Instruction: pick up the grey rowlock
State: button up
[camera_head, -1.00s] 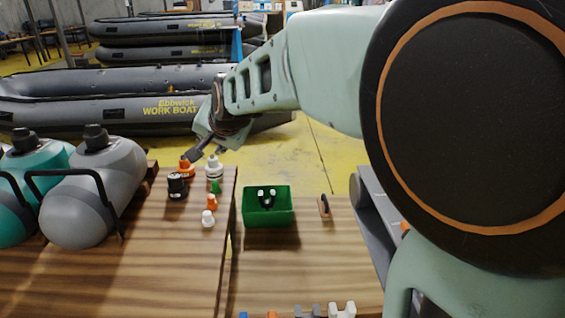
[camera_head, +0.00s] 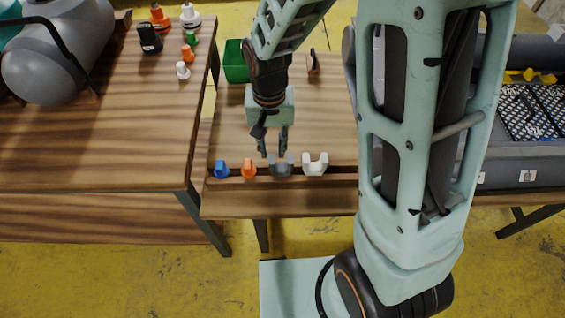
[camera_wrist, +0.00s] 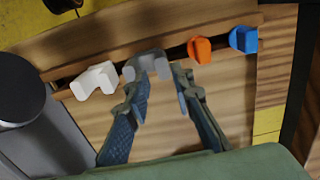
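The grey rowlock (camera_head: 281,166) is a U-shaped piece on a dark strip along the near side of the lower wooden table. It stands between an orange piece and a white U-shaped piece. My gripper (camera_head: 273,146) is just behind and above it, pointing down. In the wrist view the grey rowlock (camera_wrist: 148,65) lies at the fingertips. My gripper (camera_wrist: 156,84) has its two fingers spread, one toward each side of the rowlock. Whether the fingertips touch it I cannot tell.
On the same strip are a white rowlock (camera_head: 315,164), an orange piece (camera_head: 249,169) and a blue piece (camera_head: 221,169). A green bin (camera_head: 236,62) stands farther back. A higher table (camera_head: 110,110) with several small fittings is at left.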

aim_at(272, 159)
notch_tip(272, 159, down, 7)
jog(key=shift+w+a+r+b, duration=0.1)
jog(key=shift+a+b, duration=0.05)
jog(key=shift+b, duration=0.45)
grip_shut()
